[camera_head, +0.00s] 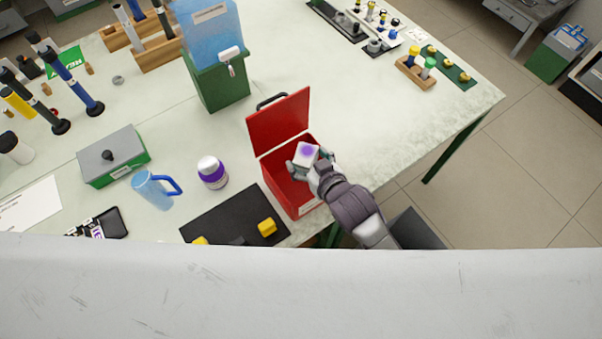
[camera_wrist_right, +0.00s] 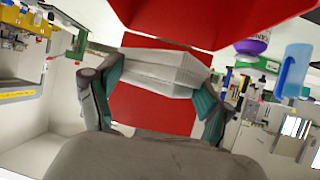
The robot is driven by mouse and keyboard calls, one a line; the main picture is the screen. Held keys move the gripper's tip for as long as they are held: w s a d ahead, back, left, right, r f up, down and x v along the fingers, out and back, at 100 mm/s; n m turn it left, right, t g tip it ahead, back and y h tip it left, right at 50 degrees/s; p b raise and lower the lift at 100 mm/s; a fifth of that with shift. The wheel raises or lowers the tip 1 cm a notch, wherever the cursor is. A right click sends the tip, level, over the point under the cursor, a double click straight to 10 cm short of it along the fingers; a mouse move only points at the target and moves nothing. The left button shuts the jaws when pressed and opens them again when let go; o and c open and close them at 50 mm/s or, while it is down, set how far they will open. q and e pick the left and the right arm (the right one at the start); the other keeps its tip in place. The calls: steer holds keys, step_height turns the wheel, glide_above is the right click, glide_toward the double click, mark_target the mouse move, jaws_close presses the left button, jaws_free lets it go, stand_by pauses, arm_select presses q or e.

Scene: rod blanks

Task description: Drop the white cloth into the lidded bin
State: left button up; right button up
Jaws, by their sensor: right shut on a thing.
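The white cloth (camera_head: 307,152) is a folded block with a purple mark on top; in the right wrist view the white stack (camera_wrist_right: 160,70) sits between the fingers. My right gripper (camera_head: 310,163) is shut on it, and its fingers also show in the wrist view (camera_wrist_right: 158,88). The lidded bin (camera_head: 278,185) is red, with its lid (camera_head: 279,122) raised and its top open. The gripper and cloth are over the bin's opening in the head view; their height above it is hard to tell. The bin also shows red in the wrist view (camera_wrist_right: 150,112). My left gripper is out of view.
A black mat (camera_head: 225,220) with yellow pieces (camera_head: 267,228) lies left of the bin. A purple-and-white jar (camera_head: 212,172), a blue jug (camera_head: 153,190) and a green-and-grey box (camera_head: 113,157) stand further left. A blue-and-green dispenser (camera_head: 222,85) stands behind. The table is clear right of the bin.

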step_height(320, 180, down, 6)
steer(key=b, duration=0.4)
steer(key=shift+w+d+r+b, duration=0.1)
steer(key=shift+r+b, duration=0.1)
steer(key=shift+b, duration=0.2)
steer(key=o, duration=1)
steer(key=shift+o, duration=0.2)
steer(key=v, duration=1.2)
